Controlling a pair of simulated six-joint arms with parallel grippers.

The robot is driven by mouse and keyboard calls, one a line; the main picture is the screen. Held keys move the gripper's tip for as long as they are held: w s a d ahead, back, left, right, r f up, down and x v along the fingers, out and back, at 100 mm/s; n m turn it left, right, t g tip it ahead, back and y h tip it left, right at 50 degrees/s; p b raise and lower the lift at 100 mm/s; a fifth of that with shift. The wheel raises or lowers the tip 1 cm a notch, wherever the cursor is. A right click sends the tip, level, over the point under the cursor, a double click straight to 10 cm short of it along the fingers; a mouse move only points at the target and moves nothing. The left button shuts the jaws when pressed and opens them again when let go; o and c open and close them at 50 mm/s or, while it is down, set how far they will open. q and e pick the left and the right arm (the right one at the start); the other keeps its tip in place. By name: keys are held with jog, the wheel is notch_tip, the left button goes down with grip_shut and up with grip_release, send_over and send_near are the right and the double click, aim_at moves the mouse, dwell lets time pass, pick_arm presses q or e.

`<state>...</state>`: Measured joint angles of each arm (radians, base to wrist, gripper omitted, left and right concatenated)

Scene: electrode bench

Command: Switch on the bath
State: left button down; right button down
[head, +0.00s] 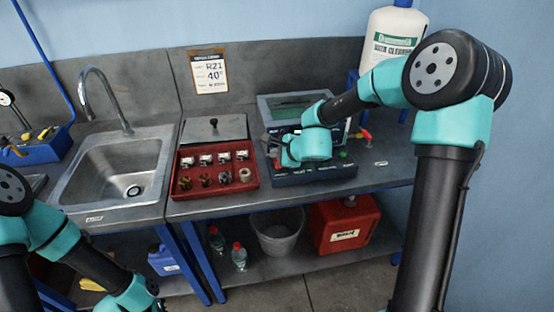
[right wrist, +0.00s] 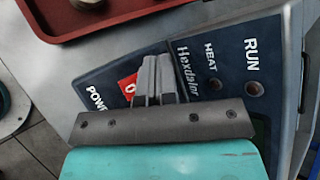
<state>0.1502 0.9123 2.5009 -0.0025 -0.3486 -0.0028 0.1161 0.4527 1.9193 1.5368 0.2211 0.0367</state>
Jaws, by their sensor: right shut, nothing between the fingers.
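The bath (head: 330,174) is a dark blue unit on the bench with a greenish window at its back. Its front panel (right wrist: 225,52) shows in the right wrist view, with the words POWER, Hexdalor, HEAT and RUN. HEAT and RUN each have a small round dark spot below. My right gripper (right wrist: 157,62) is shut and empty over the panel, its fingers next to the red switch; I cannot tell if they touch. My left gripper (head: 154,291) is low at the bottom left, its fingers unclear.
A red tray (head: 213,192) with several small parts stands just left of the bath. A sink (head: 118,170) is further left. A white cleaner bottle (head: 392,38) stands behind right. A red canister (head: 344,232) and a bucket (head: 279,233) are on the shelf below.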

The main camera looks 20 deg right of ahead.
jog(key=shift+f, duration=0.25)
jog(key=shift+r, duration=0.2)
dwell(0.4)
jog(key=shift+r, duration=0.6)
jog(key=shift+s+a+r, duration=0.1)
jog(key=shift+s+r, duration=0.1)
jog(key=shift+r, duration=1.05)
jog(key=shift+s+r, duration=0.2)
jog(key=shift+r, duration=1.05)
